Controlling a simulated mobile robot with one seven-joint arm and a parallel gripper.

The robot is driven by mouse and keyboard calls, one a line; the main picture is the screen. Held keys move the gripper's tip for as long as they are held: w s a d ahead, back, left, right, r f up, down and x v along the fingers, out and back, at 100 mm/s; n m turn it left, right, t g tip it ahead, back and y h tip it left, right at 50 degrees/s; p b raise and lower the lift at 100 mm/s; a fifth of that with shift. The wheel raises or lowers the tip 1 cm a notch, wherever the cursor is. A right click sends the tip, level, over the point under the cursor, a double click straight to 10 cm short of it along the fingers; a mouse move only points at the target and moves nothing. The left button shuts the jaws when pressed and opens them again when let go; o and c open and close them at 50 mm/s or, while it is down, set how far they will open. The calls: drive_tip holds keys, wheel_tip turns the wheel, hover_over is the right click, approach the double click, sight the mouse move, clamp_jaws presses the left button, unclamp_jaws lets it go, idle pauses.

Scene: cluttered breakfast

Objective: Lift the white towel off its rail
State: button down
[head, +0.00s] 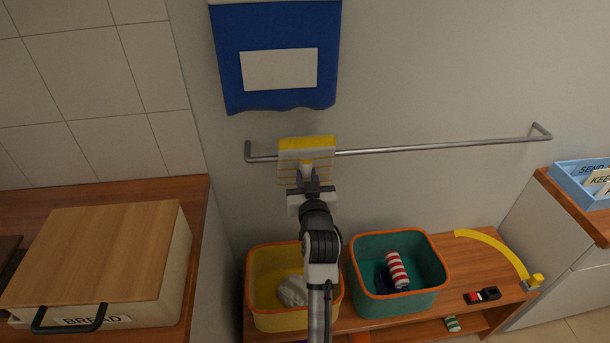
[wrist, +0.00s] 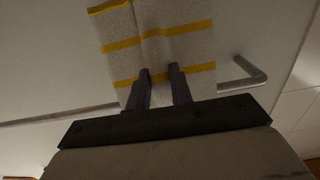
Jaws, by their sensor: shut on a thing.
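The white towel with yellow stripes (head: 293,157) is at the left end of the metal rail (head: 440,147), in front of the wall. Its top edge shows above the line of the rail in the head view. The towel hides the rail behind it, so I cannot tell whether it still rests on the rail. My gripper (head: 309,180) is shut on the lower part of the towel. In the wrist view both fingers (wrist: 160,75) pinch the towel (wrist: 185,25), and the rail's bent end (wrist: 243,78) shows to its right.
A blue wall piece (head: 240,75) with a blank white label hangs above. A yellow bin (head: 268,310) and a teal bin (head: 400,303) stand on a low wooden bench below. A bread box (head: 100,250) is at left. Most of the rail to the right is bare.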

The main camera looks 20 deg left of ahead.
drive_tip(key=shift+s+r, duration=0.15)
drive_tip(key=shift+r, duration=0.7)
drive_tip(key=shift+f+b+v, duration=0.2)
drive_tip(key=shift+b+v, duration=0.05)
drive_tip(key=shift+v, duration=0.8)
drive_tip(key=shift+f+b+v, duration=0.2)
drive_tip(key=shift+v, duration=0.8)
drive_tip(key=b+v, duration=0.1)
drive_tip(key=v, duration=0.5)
drive_tip(key=shift+s+b, duration=0.25)
drive_tip(key=shift+b, duration=0.1)
drive_tip(key=shift+d, duration=0.1)
